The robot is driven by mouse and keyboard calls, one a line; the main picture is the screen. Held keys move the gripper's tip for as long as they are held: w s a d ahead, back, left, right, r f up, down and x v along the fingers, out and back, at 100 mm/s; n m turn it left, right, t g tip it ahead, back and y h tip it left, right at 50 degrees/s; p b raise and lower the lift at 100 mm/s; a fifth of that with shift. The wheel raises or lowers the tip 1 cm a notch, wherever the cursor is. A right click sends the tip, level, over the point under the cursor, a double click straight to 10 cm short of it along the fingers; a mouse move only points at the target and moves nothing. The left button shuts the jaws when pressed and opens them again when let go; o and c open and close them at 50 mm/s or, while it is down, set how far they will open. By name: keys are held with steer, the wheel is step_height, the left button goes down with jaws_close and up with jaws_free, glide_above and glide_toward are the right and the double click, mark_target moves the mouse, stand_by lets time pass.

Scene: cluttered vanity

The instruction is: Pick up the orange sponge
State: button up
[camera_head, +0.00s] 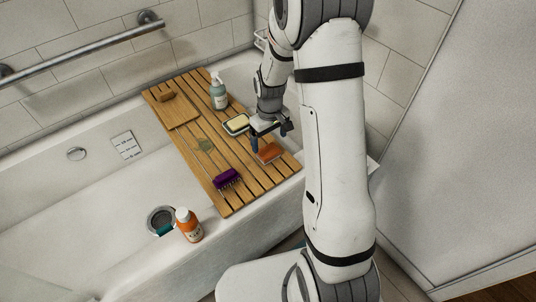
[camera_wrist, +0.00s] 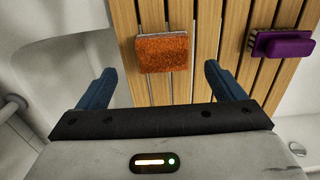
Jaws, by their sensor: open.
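The orange sponge (camera_head: 269,152) lies on the slatted wooden bath board (camera_head: 203,165), near the board's right end in the head view. In the wrist view the sponge (camera_wrist: 163,54) lies flat, its orange rough side up with a pale edge at the top. My gripper (camera_wrist: 163,85) is open, with its two blue fingers wide apart and nothing between them. The sponge is beyond the fingertips, centred on the gap, and not touched. In the head view my gripper (camera_head: 262,140) hangs just above and beside the sponge.
A purple brush (camera_head: 227,178) lies near the sponge. A soap dish with pale soap (camera_head: 236,124) and a pump bottle (camera_head: 218,92) stand farther back. An orange bottle (camera_head: 188,225) stands on the tub's rim.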

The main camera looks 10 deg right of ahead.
mark_target(268, 150)
step_height(268, 150, down, 5)
steer(key=shift+a+b, duration=0.15)
steer(key=shift+b, duration=0.3)
steer(key=c, duration=1.1)
